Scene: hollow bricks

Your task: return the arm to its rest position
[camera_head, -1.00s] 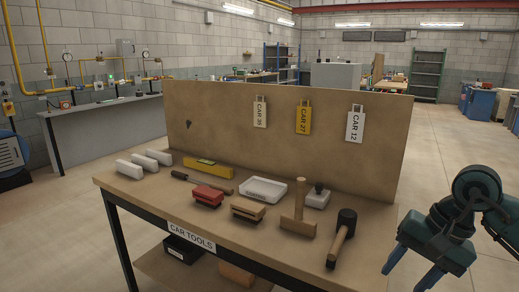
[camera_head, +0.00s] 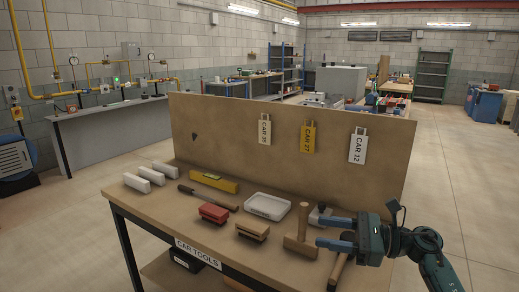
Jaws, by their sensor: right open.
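My right gripper (camera_head: 319,232) reaches in from the right over the right end of the workbench (camera_head: 150,203). Its two blue fingers are apart, point left and hold nothing that I can see. A wooden mallet (camera_head: 301,228) stands just left of the fingertips; I cannot tell whether they touch it. The dark-headed mallet is mostly hidden behind the gripper, with its wooden handle (camera_head: 337,271) showing below. A white block with a dark knob (camera_head: 313,219) is partly hidden behind the upper finger. My left gripper is not in view.
A white tray (camera_head: 267,206), wooden brush (camera_head: 253,230), red brush (camera_head: 214,212), yellow level (camera_head: 215,181), dark tool (camera_head: 207,198) and white blocks (camera_head: 145,175) occupy the bench. An upright board (camera_head: 230,135) with hanging tags stands behind. Open floor (camera_head: 465,190) lies right.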

